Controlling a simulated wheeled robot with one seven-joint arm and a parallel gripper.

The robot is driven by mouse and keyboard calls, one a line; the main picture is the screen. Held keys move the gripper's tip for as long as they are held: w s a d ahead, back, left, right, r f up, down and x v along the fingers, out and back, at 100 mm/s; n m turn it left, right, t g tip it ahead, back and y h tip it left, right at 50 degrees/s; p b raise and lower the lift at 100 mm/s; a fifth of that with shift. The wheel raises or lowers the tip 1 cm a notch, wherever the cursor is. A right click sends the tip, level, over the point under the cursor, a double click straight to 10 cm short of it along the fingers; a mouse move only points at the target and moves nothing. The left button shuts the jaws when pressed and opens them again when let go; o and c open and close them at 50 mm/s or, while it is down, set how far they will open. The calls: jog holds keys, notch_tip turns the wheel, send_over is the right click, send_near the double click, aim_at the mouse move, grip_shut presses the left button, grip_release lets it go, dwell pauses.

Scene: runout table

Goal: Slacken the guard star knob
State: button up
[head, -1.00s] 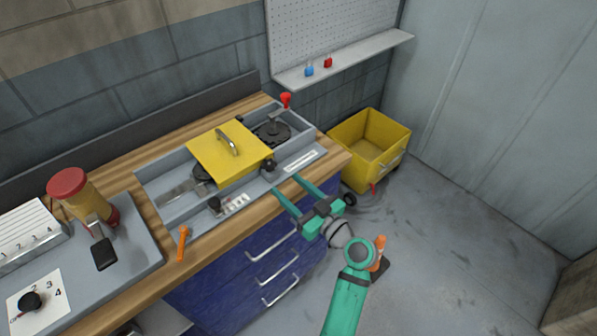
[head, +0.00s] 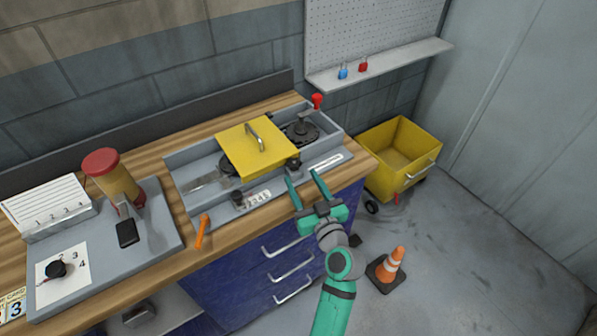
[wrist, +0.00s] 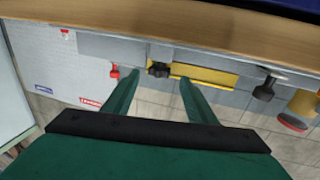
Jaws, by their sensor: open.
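The yellow guard (head: 250,155) with a metal handle lies over the grey machine bed on the bench. The black star knob (head: 293,164) stands at the guard's front right corner. My gripper (head: 302,177) is open and empty in front of it, its green fingers pointing at the machine. In the upside-down wrist view, the star knob (wrist: 159,70) shows between the spread fingertips (wrist: 159,79), beside the yellow guard (wrist: 205,74). The fingers look apart from the knob; the exact gap cannot be told.
Another black knob (head: 238,198) stands on the bed's front strip. A red-tipped lever (head: 317,101) rises at the back right, and an orange handle (head: 202,231) is at the front left. A yellow bin (head: 398,160) and a traffic cone (head: 390,265) are on the floor.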

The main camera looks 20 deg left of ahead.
aim_at(298, 169)
jog(key=shift+x, duration=2.05)
jog(key=c, duration=1.1)
jog(key=shift+o, duration=0.2)
jog(key=shift+w+d, duration=0.1)
